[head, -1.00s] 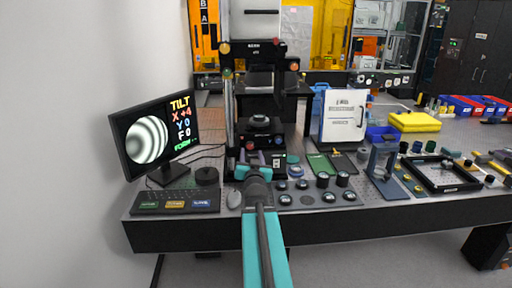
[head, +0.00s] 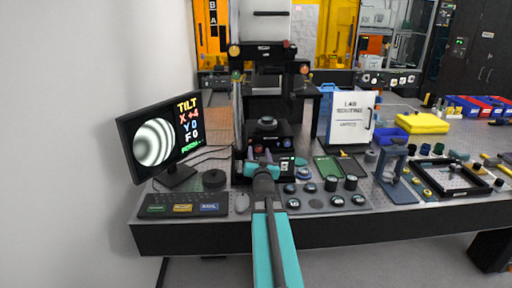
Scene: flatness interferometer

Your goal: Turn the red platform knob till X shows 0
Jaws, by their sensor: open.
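The monitor (head: 160,137) at left shows a striped round fringe pattern and the readout TILT, X +4, Y 0, F 0. The interferometer (head: 266,100) is a black frame with a small stage, the platform (head: 267,130), low in its middle. A small red knob (head: 258,149) seems to show on the platform's front, partly behind my gripper. My gripper (head: 262,159) is open in front of the platform. The picture is too small to tell whether its fingers are around the knob or touching it.
Several round optics stand right of my arm. A white lab routine board (head: 350,118) stands right of the frame. A yellow case (head: 421,123) lies farther right.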

